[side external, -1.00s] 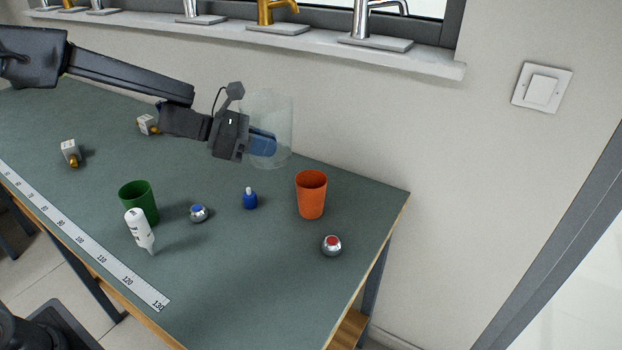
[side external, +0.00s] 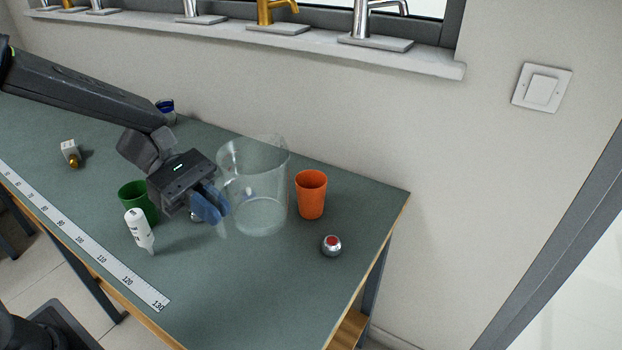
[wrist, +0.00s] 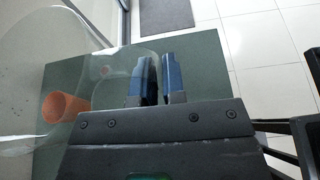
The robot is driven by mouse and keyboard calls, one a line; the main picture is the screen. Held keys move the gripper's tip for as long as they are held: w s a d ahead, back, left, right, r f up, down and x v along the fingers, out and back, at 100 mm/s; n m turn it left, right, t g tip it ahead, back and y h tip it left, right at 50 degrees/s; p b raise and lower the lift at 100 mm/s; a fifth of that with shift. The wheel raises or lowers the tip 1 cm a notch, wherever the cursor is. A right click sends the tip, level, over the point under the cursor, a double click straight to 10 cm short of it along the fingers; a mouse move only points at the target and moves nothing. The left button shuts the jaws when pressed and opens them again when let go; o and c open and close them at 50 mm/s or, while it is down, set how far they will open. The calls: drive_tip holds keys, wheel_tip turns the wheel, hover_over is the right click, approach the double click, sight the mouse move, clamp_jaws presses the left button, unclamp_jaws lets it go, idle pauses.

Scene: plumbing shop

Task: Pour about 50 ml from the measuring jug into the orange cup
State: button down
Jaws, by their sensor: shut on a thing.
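The clear measuring jug (side external: 262,182) is held in my gripper (side external: 212,205), which is shut on its left side with blue fingers. The jug looks nearly upright, just left of the orange cup (side external: 311,195). Whether its base touches the table is unclear. I cannot make out the liquid level. The orange cup stands upright and its contents are not visible. In the wrist view, the jug (wrist: 40,30) fills the upper left, my gripper's fingers (wrist: 158,80) are near the middle, and the orange cup (wrist: 66,107) shows through the jug's clear wall.
A red-topped knob (side external: 331,246) lies in front of the orange cup. A long ruler (side external: 90,245) runs along the front edge. The table's (side external: 235,300) front right is clear.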

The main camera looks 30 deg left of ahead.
wheel_tip(320, 180, down, 10)
idle(0.5)
drive_tip(key=shift+w+r, duration=0.1)
